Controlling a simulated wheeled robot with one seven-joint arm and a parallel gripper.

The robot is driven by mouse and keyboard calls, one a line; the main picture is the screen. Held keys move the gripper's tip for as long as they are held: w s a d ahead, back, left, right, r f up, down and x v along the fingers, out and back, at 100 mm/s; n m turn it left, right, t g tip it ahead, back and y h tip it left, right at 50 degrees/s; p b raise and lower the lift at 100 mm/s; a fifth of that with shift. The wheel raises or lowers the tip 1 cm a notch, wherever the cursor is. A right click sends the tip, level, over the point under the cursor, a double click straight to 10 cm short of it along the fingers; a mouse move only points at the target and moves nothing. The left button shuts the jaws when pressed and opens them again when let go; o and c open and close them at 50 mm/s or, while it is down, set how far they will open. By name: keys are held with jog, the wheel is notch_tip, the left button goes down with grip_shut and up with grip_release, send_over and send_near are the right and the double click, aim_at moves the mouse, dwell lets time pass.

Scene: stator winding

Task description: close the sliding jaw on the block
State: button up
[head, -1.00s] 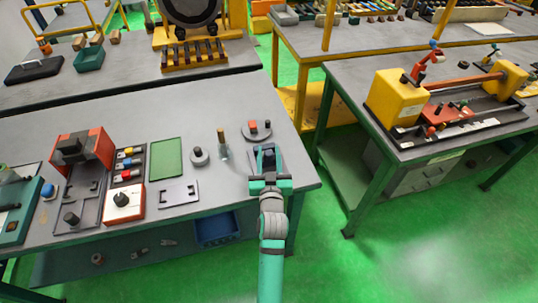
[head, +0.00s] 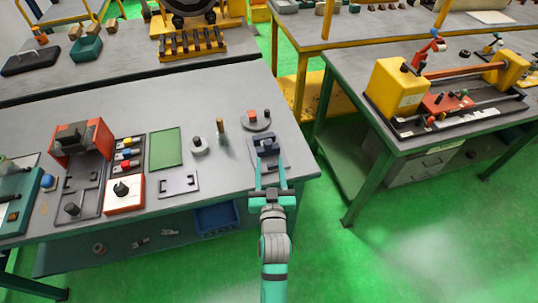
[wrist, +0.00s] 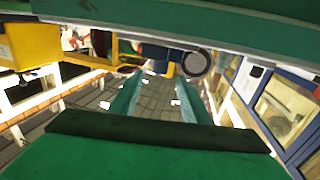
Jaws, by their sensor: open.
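A small grey fixture (head: 266,153) with dark raised parts on top lies near the right front edge of the near bench; it looks like the vise with the sliding jaw. I cannot make out the block apart from the jaw at this size. My gripper (head: 270,170) is at the fixture's near end, its two teal fingers spread apart, one towards each side of it. In the wrist view the fingers (wrist: 155,98) stand apart with nothing seen held between them. Whether they touch the fixture I cannot tell.
Just behind the fixture are a round grey base (head: 257,122) with an orange block and an upright brass-topped pin (head: 221,131). To the left are a grey ring (head: 199,146), a flat plate (head: 178,184) and a green mat (head: 165,148). Another bench with a yellow machine (head: 397,88) stands right.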

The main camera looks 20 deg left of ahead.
jog(key=shift+v, duration=0.9)
jog(key=s+d+f+m+h, duration=0.1)
jog(key=s+d+f+h, duration=0.1)
jog(key=s+d+f, duration=0.35)
jog(key=s+d+f+m+h, duration=0.1)
jog(key=s+d+f+h, duration=0.1)
jog(key=s+d, duration=0.65)
jog(key=s+d+r+m+g+h, duration=0.1)
jog(key=s+r+m+h, duration=0.1)
jog(key=s, duration=1.8)
jog(key=shift+s+d, duration=0.2)
jog(key=shift+s, duration=0.05)
